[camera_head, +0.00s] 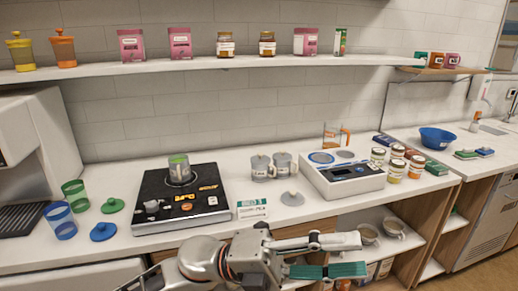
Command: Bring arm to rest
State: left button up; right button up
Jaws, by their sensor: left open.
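My left gripper (350,255) is at the bottom centre, in front of the counter's front edge. Its two fingers point right and stand apart, one pale grey and one with a green pad. I see nothing between them. My left arm (215,260) comes in from the bottom left and covers part of the counter's front. My right gripper is not in view.
Cups (392,226) stand on a lower shelf right of my gripper.

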pick_arm(q)
jog(key=w+a+f+n+t, duration=0.3)
jog(key=w+a+n+t, duration=0.15)
jog(key=n+t, duration=0.4)
jog(key=w+a+f+n+t, duration=0.3)
jog(key=w+n+t, duration=0.3)
jog(key=n+t, duration=0.25)
jog(key=w+a+f+n+t+y, duration=0.2)
jog(key=a+f+n+y, duration=0.25)
jog(key=f, duration=0.25)
jog(key=w+a+f+n+t+y, duration=0.1)
jog(key=a+f+n+t+y, duration=0.2)
jog(key=a+f+n+y, duration=0.25)
jog(key=s+a+f+n+g+y, duration=0.2)
jog(key=s+a+f, duration=0.3)
jog(key=f, duration=0.4)
jog(key=s+a+f+n+g+y, duration=0.2)
jog(key=s+a+f+n+y, duration=0.1)
jog(key=f, duration=0.7)
jog(key=s+a+f+n+g+y, duration=0.2)
jog(key=s+a+f+n+y, duration=0.1)
jog(key=s+a+f, duration=0.4)
notch_tip(320, 180, down, 3)
jog(key=shift+s+f+n, duration=0.2)
jog(key=shift+s+n, duration=0.25)
jog(key=shift+n, duration=0.25)
